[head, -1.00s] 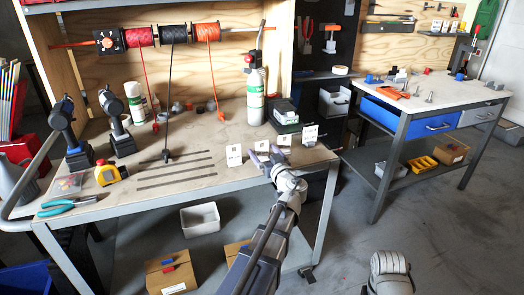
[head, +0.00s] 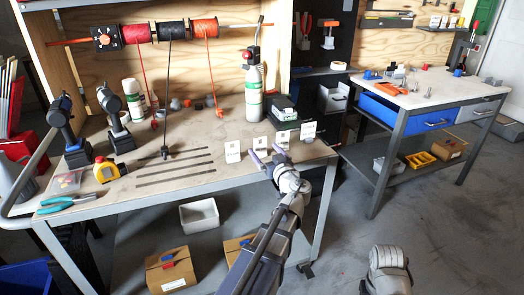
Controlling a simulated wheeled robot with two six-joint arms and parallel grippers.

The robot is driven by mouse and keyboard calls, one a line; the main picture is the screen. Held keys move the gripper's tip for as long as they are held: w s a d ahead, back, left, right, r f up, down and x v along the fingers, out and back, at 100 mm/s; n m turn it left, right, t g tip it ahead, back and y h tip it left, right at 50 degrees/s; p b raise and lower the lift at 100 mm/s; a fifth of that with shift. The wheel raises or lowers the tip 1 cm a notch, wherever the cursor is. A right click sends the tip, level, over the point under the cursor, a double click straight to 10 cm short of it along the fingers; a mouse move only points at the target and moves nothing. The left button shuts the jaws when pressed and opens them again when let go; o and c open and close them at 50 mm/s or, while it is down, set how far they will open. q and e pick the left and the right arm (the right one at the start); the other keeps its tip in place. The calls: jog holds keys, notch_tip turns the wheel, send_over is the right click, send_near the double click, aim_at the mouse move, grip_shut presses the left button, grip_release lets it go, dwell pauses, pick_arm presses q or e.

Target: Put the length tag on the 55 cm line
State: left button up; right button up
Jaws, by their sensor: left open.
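Several small white tags stand in a row on the workbench (head: 215,185): one at the left (head: 233,152), one beside it (head: 260,144), a third (head: 283,139) and one at the right (head: 308,131). Their print is too small to read. My left gripper (head: 267,156) is open at the bench's front edge, its purple fingertips just in front of the second and third tags. I cannot tell whether it touches them. Several dark parallel lines (head: 175,173) mark the bench to the left; their lengths are not readable.
A yellow tape measure (head: 106,169), pliers (head: 68,203) and two drills (head: 67,130) sit at the left. Cable spools (head: 172,33) hang above; a red-topped spray bottle (head: 253,90) and black box (head: 281,108) stand behind the tags. A second bench (head: 436,85) is to the right.

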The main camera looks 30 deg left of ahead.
aim_at(260, 145)
pick_arm(q)
jog(key=shift+f+x, duration=0.15)
jog(key=shift+x, duration=1.75)
jog(key=shift+f+x, duration=0.1)
jog(key=shift+x, duration=1.85)
jog(key=shift+d, duration=0.1)
grip_shut()
notch_tip(260, 145, up, 24)
jog(key=p, duration=2.3)
jog(key=shift+f, duration=0.15)
jog(key=shift+f, duration=0.1)
